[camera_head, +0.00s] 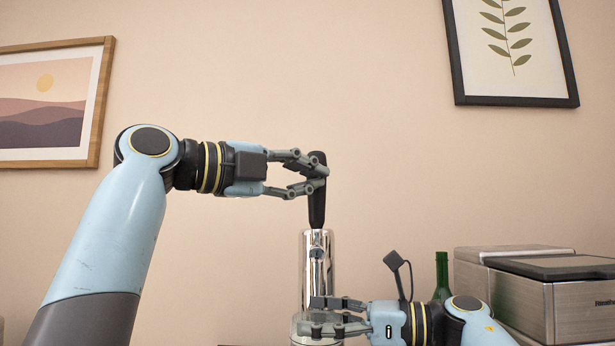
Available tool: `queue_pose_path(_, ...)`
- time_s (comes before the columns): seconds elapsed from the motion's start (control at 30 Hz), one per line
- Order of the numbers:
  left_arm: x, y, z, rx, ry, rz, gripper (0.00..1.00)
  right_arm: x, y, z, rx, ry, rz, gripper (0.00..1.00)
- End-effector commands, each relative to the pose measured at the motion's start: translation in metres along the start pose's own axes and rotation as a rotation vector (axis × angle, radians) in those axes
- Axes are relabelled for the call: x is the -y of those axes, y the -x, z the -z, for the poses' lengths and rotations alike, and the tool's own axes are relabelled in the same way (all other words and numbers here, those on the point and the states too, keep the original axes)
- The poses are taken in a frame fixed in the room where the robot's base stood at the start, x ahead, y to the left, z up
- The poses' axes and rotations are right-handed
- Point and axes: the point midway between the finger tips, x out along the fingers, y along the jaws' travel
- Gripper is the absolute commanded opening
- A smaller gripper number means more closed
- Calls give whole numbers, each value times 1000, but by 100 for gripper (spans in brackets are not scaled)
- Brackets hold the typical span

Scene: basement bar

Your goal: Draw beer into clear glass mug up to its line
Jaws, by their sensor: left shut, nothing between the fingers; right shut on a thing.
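The beer tap is a chrome column (317,262) with an upright black handle (316,208) at the middle of the head view. My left gripper (322,176) is shut with nothing between its fingers; its fingertips overlap the handle's upper part, and I cannot tell whether they touch it. My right gripper (318,315) is low in front of the tap, shut on what appears to be the clear glass mug (298,339). Only a little of the glass shows at the bottom edge. The mug's line, any beer and the spout's outlet cannot be made out.
A steel machine (570,308) stands at the right, with a green bottle (442,277) beside it. A dark small paddle-like part on a stem (394,262) rises behind my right gripper. Framed pictures hang on the wall. The space above the tap is clear.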

Motion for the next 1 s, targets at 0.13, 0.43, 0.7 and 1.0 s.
queue_pose_path(0.13,0,0,0,0,0,0,0,0,0,-2,2,2,0,15)
queue_pose_path(0.43,2,-1,-2,-1,14,-9,0,0,0,-2,2,2,0,15)
queue_pose_path(0.7,8,-10,-14,-1,122,-83,0,0,0,-2,2,2,0,15)
queue_pose_path(1.0,13,-22,-34,0,298,-199,0,0,0,-2,2,2,0,15)
